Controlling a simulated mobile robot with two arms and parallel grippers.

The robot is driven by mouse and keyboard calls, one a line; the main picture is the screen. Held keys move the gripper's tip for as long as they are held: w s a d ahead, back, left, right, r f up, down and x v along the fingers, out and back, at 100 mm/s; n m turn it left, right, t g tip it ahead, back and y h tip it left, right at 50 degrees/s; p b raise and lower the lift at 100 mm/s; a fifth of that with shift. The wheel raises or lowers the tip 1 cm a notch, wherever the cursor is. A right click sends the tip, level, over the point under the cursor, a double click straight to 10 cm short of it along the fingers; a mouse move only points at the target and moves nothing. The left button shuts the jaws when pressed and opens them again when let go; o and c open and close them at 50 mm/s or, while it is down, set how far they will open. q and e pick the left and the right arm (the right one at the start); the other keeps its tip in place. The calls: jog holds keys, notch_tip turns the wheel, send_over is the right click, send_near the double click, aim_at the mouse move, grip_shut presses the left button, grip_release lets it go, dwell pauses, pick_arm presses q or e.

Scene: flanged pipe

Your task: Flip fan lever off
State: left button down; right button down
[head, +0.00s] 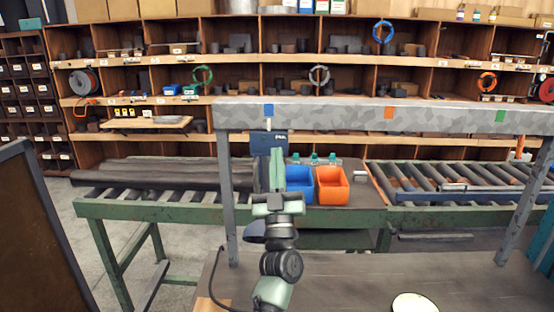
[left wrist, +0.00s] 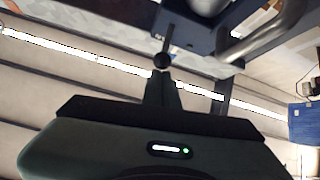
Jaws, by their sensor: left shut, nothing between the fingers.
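A dark blue switch box (head: 264,136) with small pale lettering hangs from the grey beam, below a blue square marker. In the left wrist view the box (left wrist: 192,40) is at the top, and a thin lever with a round black knob (left wrist: 162,61) sticks out from it. My left gripper (head: 277,151) is raised in front of the box, fingers together and empty. In the left wrist view the fingertips (left wrist: 162,76) are right at the knob; I cannot tell whether they touch it. In the head view the gripper hides part of the box, and the lever is not clear.
The mottled grey beam (head: 335,115) stands on metal posts over a dark table (head: 350,275). Behind are a green roller conveyor (head: 140,208), a blue bin (head: 300,180) and an orange bin (head: 332,187). A round pale disc (head: 414,303) lies at the front.

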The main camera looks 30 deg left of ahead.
pick_arm(q)
jog(key=shift+w+a+f+b, duration=0.15)
jog(key=shift+f+b, duration=0.1)
jog(key=shift+f, duration=0.25)
jog(key=shift+w+d+f+b, duration=0.1)
jog(key=shift+f+b, duration=0.1)
jog(key=shift+f, duration=0.25)
jog(key=b+v, duration=0.2)
jog(key=v, duration=0.6)
jog(key=shift+b, duration=0.35)
